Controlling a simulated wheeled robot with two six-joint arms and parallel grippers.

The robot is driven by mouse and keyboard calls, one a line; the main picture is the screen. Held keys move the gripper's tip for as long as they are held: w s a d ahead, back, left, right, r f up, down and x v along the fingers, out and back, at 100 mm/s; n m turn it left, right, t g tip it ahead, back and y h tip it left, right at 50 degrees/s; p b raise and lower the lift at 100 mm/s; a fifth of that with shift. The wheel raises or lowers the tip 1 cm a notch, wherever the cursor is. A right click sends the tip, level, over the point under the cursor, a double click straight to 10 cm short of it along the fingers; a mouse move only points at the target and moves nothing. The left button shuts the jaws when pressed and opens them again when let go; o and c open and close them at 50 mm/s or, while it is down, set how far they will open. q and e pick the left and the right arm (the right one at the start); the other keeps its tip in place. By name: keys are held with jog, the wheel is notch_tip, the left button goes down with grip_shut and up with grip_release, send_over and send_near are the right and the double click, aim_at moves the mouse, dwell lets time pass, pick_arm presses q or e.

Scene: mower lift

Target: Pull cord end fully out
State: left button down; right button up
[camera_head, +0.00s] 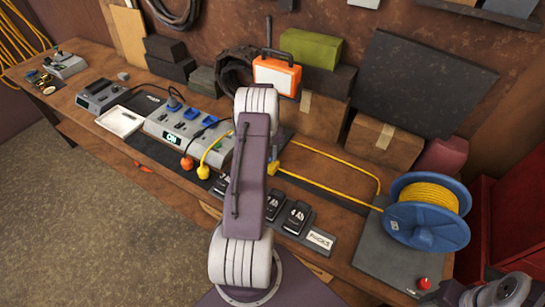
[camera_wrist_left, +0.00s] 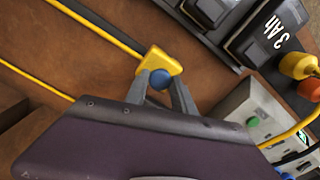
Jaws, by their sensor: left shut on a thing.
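The blue reel (camera_head: 427,222) wound with yellow cord stands on a dark base at the right of the bench. Yellow cord (camera_head: 335,190) runs left from it along the bench in a long loop. The yellow cord end (camera_head: 274,167) shows just right of my left arm. In the left wrist view, my left gripper (camera_wrist_left: 163,90) is shut on the yellow cord end (camera_wrist_left: 155,63), with a blue round part between its fingers. Its cord leads away to the upper left. In the head view my arm hides most of this gripper. My right gripper is not in view.
A power strip (camera_head: 185,130) with an orange and a yellow plug lies left of my arm. Black battery packs (camera_head: 296,214) line the front edge. An orange work light (camera_head: 277,76), boxes and a dark panel stand at the back. A red button (camera_head: 424,283) sits near the reel.

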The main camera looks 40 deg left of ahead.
pick_arm(q)
jog(key=shift+a+r, duration=0.1)
jog(key=shift+a, duration=0.05)
jog(key=c, duration=1.3)
grip_release()
jog(key=shift+o, duration=1.2)
jog(key=shift+a, duration=0.1)
jog(key=shift+r, duration=0.25)
notch_tip(320, 180, up, 8)
jog(key=b, duration=0.2)
jog(key=shift+r, duration=0.2)
jog(key=shift+s, duration=0.1)
